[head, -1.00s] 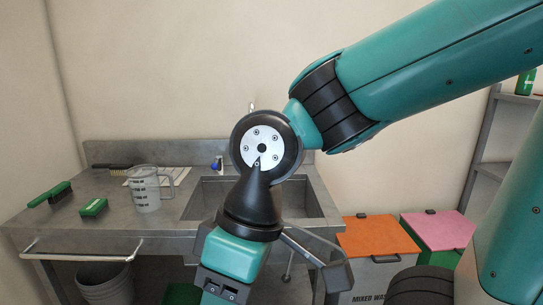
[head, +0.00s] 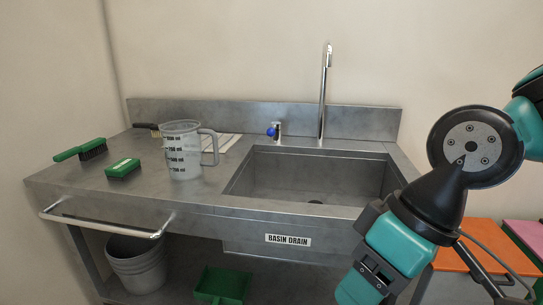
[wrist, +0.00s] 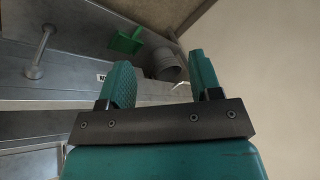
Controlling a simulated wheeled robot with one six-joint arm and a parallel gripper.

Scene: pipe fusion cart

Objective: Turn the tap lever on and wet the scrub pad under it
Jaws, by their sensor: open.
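The tap lever with its blue knob (head: 272,132) stands at the back rim of the sink, left of the tall chrome tap spout (head: 324,95). The sink basin (head: 300,178) looks empty, with a dark drain. My gripper (wrist: 158,60) is open and empty in the wrist view, apart from these things. In the head view its wrist is low at the right, in front of the bench, and the fingertips are out of frame.
A clear measuring jug (head: 183,152) stands left of the sink. A green brush (head: 82,150) lies at the bench's left. A front rail (head: 105,226) sticks out. Below are a grey bucket (head: 137,263) and a green dustpan (head: 222,284). An orange-lidded bin (head: 482,246) stands right.

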